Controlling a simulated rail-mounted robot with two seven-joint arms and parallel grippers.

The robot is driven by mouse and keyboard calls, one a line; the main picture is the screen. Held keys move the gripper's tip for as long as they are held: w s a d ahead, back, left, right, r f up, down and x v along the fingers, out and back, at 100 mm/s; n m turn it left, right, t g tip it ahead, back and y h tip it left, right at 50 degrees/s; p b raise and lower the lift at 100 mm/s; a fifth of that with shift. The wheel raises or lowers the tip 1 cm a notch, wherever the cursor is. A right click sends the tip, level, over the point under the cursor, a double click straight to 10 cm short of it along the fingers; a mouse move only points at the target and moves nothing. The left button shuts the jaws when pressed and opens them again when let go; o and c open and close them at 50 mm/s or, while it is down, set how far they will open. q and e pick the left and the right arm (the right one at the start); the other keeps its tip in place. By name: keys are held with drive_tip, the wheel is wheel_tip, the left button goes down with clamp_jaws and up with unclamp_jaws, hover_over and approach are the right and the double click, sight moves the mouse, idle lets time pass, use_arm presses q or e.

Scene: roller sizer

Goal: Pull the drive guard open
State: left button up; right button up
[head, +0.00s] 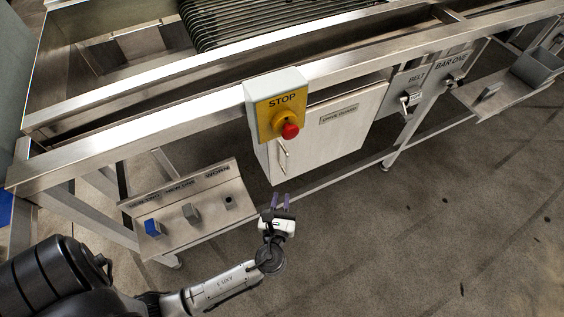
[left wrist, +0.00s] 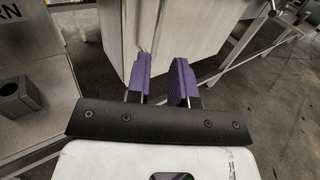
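The drive guard (head: 325,133) is a pale, closed-looking box panel with a dark-lettered label, set under the machine's front rail. A thin upright handle (head: 283,156) sits near its left edge. My left gripper (head: 280,201) has purple fingers and is in front of and below the handle, apart from the guard. In the left wrist view my left gripper (left wrist: 160,75) is open with an empty gap, and the pale guard (left wrist: 190,25) stands beyond the fingertips. My right gripper is not in view.
A yellow STOP box (head: 277,104) with a red button sticks out above the guard's left part. The floor (head: 400,240) at right is clear.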

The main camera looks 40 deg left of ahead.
sight(287, 162)
use_arm(q)
drive_tip(key=b+x, duration=0.2)
drive_tip(key=x, duration=1)
drive_tip(key=shift+w, duration=0.1)
drive_tip(key=shift+b+x, duration=0.35)
drive_tip(key=shift+x, duration=0.45)
clamp_jaws()
